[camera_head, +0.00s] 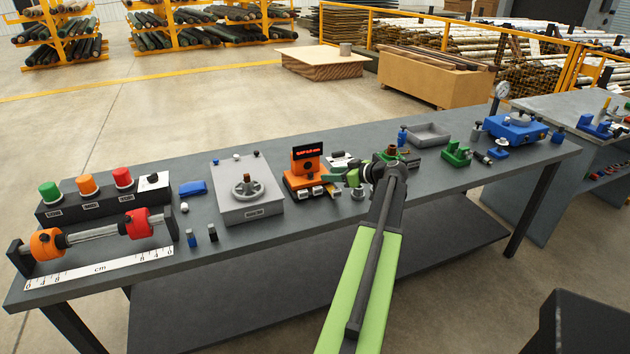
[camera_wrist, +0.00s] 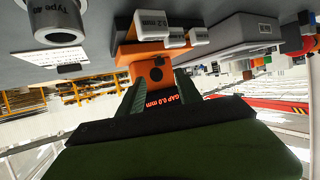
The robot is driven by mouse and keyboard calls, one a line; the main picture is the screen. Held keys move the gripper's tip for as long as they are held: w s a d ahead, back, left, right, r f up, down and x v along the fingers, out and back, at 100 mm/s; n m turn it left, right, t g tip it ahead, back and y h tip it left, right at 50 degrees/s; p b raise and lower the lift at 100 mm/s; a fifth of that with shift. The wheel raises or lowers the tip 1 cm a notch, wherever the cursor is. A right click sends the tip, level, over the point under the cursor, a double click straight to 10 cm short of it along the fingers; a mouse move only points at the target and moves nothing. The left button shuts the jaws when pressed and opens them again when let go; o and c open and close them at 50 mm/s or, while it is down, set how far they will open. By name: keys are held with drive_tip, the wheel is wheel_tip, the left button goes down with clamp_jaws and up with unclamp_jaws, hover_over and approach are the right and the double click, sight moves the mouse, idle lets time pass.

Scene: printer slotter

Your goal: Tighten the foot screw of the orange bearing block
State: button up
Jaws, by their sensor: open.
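The orange bearing block (camera_head: 306,166) stands on an orange base mid-table, with a dark display with red text on top. In the wrist view the orange block (camera_wrist: 152,73) appears upside down, with a dark round spot on its face and a display reading "GAP 0.0 mm". My gripper (camera_head: 340,175) is just right of the block, pointing left at it. In the wrist view my gripper (camera_wrist: 158,88) is open, its two dark green fingers apart with the block between them in the picture. Nothing is held. I cannot make out the foot screw.
Small labelled grey blocks (camera_wrist: 152,23) sit at the orange base. A grey cylinder (camera_wrist: 58,22) marked "Type" stands nearby. Green parts (camera_head: 456,153) and a grey tray (camera_head: 428,134) lie to the right.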

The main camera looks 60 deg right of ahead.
sight(311, 174)
drive_tip(key=b+x, duration=0.2)
drive_tip(key=x, duration=0.6)
drive_tip(key=shift+c, duration=0.3)
clamp_jaws()
